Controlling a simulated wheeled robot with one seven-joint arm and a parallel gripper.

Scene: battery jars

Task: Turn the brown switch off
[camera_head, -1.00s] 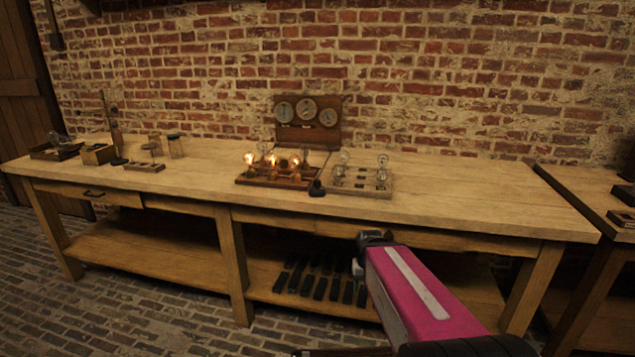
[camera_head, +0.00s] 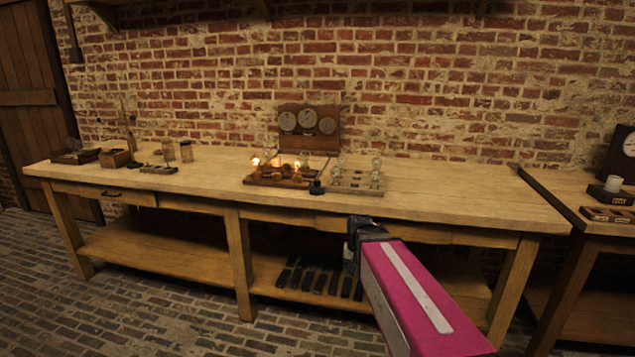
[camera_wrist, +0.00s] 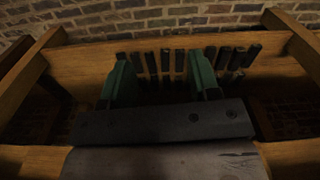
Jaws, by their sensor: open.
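A brown wooden board with lit bulbs (camera_head: 283,178) sits on the middle of the workbench, and a paler board with unlit bulbs (camera_head: 357,182) stands right of it. Switch parts on these boards are too small to make out. A small black object (camera_head: 316,187) lies between their front edges. My gripper (camera_wrist: 160,84) is open and empty in the wrist view, its two green fingers apart. It faces the lower shelf of the bench. In the head view my magenta arm reaches toward the bench front, below and right of the boards.
The long wooden workbench (camera_head: 440,195) has bare top on both sides of the boards. A panel with three dials (camera_head: 308,122) stands behind. Several dark bars (camera_head: 320,277) lie on the lower shelf. Jars and boxes (camera_head: 115,158) stand at left. Another table (camera_head: 560,186) is at right.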

